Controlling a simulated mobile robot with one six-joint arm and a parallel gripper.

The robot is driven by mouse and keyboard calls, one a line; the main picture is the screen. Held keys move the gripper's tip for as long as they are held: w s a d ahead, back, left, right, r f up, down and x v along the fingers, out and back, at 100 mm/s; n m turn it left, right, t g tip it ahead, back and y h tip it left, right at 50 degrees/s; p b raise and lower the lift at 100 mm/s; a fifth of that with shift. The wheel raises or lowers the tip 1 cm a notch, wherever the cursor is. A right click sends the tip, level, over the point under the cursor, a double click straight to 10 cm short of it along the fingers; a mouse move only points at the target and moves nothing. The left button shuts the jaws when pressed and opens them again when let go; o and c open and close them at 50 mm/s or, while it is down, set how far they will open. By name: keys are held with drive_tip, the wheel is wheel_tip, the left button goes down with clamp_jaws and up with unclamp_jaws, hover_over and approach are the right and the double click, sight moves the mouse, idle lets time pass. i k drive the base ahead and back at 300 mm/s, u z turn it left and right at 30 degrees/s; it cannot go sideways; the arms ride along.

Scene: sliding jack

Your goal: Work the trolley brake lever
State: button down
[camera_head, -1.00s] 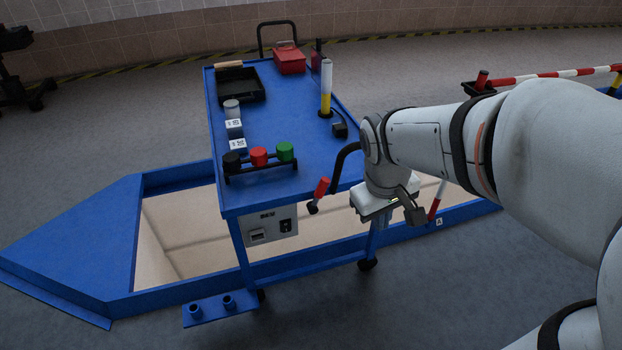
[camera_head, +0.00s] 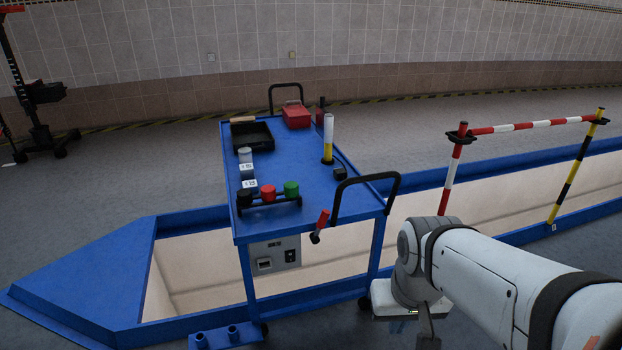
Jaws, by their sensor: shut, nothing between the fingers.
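The blue trolley (camera_head: 300,205) stands over the floor pit. A short lever with a red grip (camera_head: 322,220) and a dark lower end sticks up at a tilt by the trolley's near edge, beside the black push handle (camera_head: 365,182). It looks like the brake lever. My gripper (camera_head: 429,340) is at the lower right, below and to the right of the lever and apart from it. It points down, shut and empty. Its fingertips are partly cut off by the bottom edge of the picture.
The trolley top carries red, green and black knobs (camera_head: 268,193), a black tray (camera_head: 251,135), a red box (camera_head: 296,115) and a yellow-white cylinder (camera_head: 328,138). A blue-rimmed pit (camera_head: 480,200) runs under it. A striped barrier (camera_head: 530,125) stands right.

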sight(324, 216)
drive_tip(key=z, duration=0.15)
drive_tip(key=i, duration=1.1)
drive_tip(key=u, duration=0.2)
